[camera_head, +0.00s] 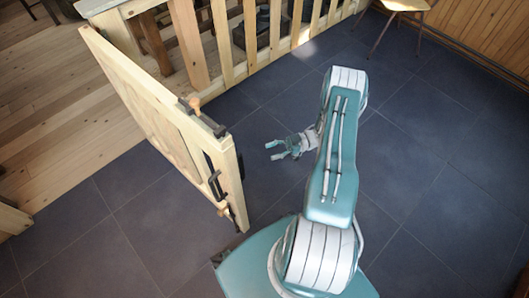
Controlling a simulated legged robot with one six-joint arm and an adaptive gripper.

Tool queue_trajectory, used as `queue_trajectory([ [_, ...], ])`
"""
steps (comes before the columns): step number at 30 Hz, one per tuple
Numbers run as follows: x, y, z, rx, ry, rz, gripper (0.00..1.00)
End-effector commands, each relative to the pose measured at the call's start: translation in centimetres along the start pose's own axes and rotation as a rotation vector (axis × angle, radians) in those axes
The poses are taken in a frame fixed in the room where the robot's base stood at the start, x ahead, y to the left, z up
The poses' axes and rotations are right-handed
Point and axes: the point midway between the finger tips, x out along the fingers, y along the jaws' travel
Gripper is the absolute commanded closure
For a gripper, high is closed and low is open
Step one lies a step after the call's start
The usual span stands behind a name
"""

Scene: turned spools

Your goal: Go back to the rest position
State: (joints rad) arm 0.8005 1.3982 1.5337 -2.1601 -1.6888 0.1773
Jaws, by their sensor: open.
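My gripper (273,151) is open and empty, left of my raised arm, above the dark tiled floor. Its fingers point left toward the wooden gate (150,105), with a visible gap between them in the picture. The gate stands swung out from the railing. It has a dark latch (207,118) with a wooden knob on its top edge and a dark handle (214,178) near its free end.
A wooden railing (225,45) runs along the back, with a plank floor (40,120) to the left. A chair (402,6) stands at the top right near a panelled wall (490,35). The tiled floor (440,150) on the right is clear.

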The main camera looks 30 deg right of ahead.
Motion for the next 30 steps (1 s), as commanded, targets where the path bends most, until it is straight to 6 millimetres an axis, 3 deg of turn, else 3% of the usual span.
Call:
queue_trajectory([
  [17, 0.0, 0.4, -0.2, -0.007, -0.012, 0.007, 0.43],
  [20, 0.2, 2.5, -1.4, -0.043, -0.078, 0.047, 0.43],
  [23, 0.7, 6.1, -3.6, -0.104, -0.197, 0.128, 0.43],
  [30, 1.6, 14.5, -10.6, -0.237, -0.476, 0.375, 0.43],
])
